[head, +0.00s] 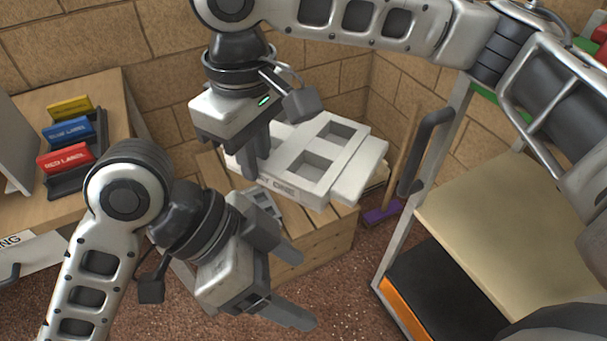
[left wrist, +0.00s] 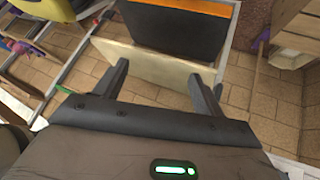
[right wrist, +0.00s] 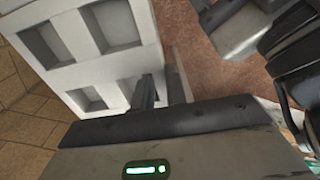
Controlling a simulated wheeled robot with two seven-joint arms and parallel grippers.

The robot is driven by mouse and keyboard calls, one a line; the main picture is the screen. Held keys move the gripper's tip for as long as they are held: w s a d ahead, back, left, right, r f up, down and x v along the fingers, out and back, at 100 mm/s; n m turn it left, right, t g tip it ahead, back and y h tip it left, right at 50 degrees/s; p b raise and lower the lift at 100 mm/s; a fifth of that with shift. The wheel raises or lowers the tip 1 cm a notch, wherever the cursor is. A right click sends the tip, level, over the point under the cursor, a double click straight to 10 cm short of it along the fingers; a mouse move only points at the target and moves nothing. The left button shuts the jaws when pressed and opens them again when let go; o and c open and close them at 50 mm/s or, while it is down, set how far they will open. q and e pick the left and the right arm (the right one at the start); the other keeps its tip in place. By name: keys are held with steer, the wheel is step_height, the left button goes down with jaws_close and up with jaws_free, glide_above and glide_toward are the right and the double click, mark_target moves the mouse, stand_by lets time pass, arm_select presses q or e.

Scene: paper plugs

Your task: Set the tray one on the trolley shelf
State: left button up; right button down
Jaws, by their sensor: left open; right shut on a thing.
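The white tray (head: 320,165) has several square pockets and partly readable lettering on its front side. It is on or just above a slatted wooden crate; I cannot tell if it touches. My right gripper (head: 250,168) is shut on the tray's near left edge; the right wrist view shows its fingers (right wrist: 160,90) at the tray wall (right wrist: 150,50). My left gripper (head: 297,288) is open and empty, in front of the crate. The trolley's beige shelf (head: 500,220) is at the right; it also shows in the left wrist view (left wrist: 150,68) beyond the open fingers (left wrist: 160,85).
Another white piece (head: 358,175) lies at the tray's right side. The trolley has a dark lower deck (head: 440,285) with an orange edge. A purple broom (head: 382,213) stands between. Coloured label blocks (head: 68,131) are on the left table.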

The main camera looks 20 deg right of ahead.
arm_select(q)
step_height(320, 180, up, 8)
steer(key=w+n+t+y, duration=0.1)
steer(key=n+t, duration=0.3)
steer(key=t, duration=0.1)
steer(key=n+t+h, duration=0.1)
steer(key=n+t, duration=0.3)
glide_toward(346, 185)
steer(key=s+a+r, duration=0.1)
steer(key=s+a, duration=0.1)
steer(key=shift+n, duration=0.3)
steer(key=x, duration=1.2)
steer(key=shift+w+d+r, duration=0.2)
steer(key=shift+w+r, duration=0.2)
steer(key=c, duration=1.1)
steer(key=shift+c, duration=0.2)
arm_select(e)
steer(key=c, duration=1.3)
jaws_free()
steer(key=shift+c, duration=0.2)
